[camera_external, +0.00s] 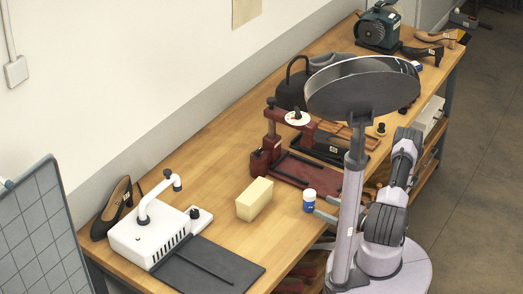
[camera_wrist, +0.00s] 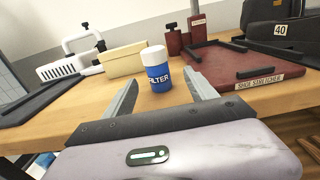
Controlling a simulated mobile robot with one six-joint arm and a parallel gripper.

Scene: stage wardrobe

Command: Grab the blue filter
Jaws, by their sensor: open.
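The blue filter (camera_external: 309,203) is a small blue cylinder with a white top. It stands upright near the front edge of the wooden bench, and in the wrist view (camera_wrist: 158,76) its label reads "FILTER". My gripper (camera_wrist: 161,88) is open, with one finger on each side of the filter in the wrist view. No contact between the fingers and the filter shows. In the external view my gripper (camera_external: 325,207) is at the bench edge beside the filter, partly hidden by my own body.
A cream block (camera_external: 254,199) stands left of the filter. A dark red press (camera_external: 292,165) stands behind and right of it. A white machine (camera_external: 150,237) and a dark flat board (camera_external: 208,265) lie farther left. The wooden bench (camera_external: 225,231) has bare room around the block.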

